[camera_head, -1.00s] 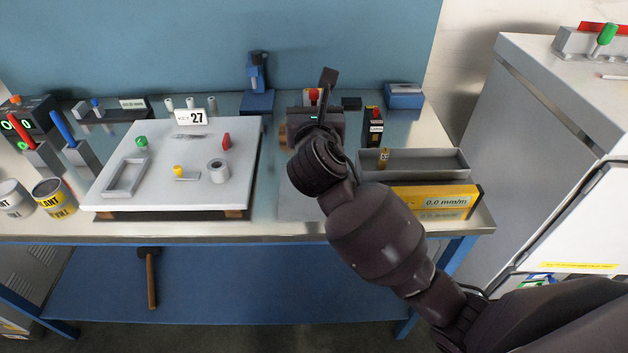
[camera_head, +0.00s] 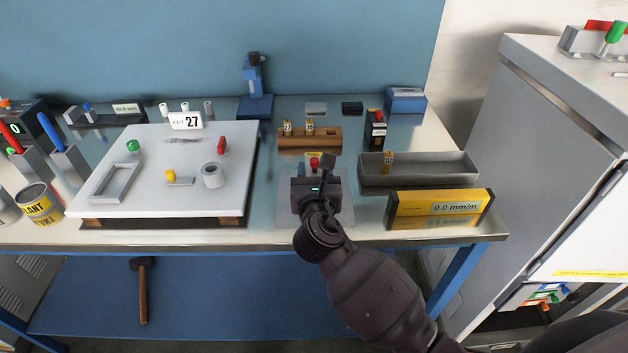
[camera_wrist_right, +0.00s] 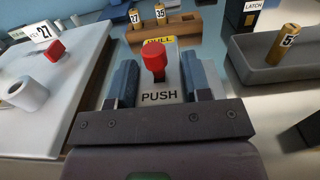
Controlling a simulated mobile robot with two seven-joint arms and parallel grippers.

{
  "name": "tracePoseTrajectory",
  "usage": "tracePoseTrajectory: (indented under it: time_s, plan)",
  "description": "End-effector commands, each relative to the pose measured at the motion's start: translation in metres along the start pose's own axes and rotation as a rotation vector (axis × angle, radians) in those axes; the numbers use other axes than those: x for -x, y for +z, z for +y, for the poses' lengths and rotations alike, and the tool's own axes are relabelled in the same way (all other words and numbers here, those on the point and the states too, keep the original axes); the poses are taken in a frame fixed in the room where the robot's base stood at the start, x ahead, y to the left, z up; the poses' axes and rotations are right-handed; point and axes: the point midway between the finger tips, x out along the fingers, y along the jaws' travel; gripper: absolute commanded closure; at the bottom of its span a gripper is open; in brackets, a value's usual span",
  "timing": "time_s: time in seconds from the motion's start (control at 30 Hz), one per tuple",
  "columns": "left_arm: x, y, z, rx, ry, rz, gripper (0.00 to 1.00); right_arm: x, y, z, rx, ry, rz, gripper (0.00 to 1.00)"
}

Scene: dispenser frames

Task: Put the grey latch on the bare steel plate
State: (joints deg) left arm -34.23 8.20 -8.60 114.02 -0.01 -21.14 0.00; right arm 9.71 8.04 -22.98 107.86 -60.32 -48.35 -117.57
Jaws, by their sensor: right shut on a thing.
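The grey latch (camera_wrist_right: 160,97) has a red knob and the words PULL and PUSH on its face. In the right wrist view it sits between the two fingers of my right gripper (camera_wrist_right: 160,85), which is shut on it. In the head view the latch's red knob (camera_head: 315,162) shows just beyond my right gripper (camera_head: 317,182). The bare steel plate (camera_head: 285,212) lies on the bench under this gripper, partly hidden by it. I cannot tell whether the latch touches the plate. My left gripper is not in view.
A wooden rack (camera_head: 300,146) with numbered brass cylinders stands behind the plate. A grey tray (camera_head: 425,178) and a yellow level (camera_head: 440,209) are to the right. A black box (camera_head: 375,130) stands behind the tray. A raised white board (camera_head: 160,197) lies to the left.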

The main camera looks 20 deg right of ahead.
Motion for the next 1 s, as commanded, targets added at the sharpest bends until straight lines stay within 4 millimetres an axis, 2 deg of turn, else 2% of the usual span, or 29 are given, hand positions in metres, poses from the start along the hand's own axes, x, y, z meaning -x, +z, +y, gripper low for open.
tracePoseTrajectory:
  time_s: [0.03,0.13,0.57,0.6,0.73,0.77,1.0]
  plan:
    - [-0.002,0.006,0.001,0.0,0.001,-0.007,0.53,0.0,-0.009,0.0,0.0,0.001,0.001,0.89]
    - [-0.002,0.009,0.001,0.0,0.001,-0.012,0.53,0.0,-0.016,0.0,0.0,0.001,-0.001,0.89]
    - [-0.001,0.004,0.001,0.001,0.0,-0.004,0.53,0.0,-0.018,0.0,-0.001,0.001,-0.003,0.89]
    - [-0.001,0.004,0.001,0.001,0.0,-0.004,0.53,0.0,-0.019,0.0,-0.001,0.0,-0.002,0.52]
    - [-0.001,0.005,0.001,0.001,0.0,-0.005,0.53,0.0,-0.019,0.0,-0.001,0.0,-0.001,0.32]
    - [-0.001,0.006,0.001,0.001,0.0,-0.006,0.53,0.0,-0.019,0.0,-0.001,0.0,-0.001,0.3]
    - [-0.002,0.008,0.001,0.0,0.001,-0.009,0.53,0.0,-0.019,0.0,0.0,0.0,-0.002,0.3]
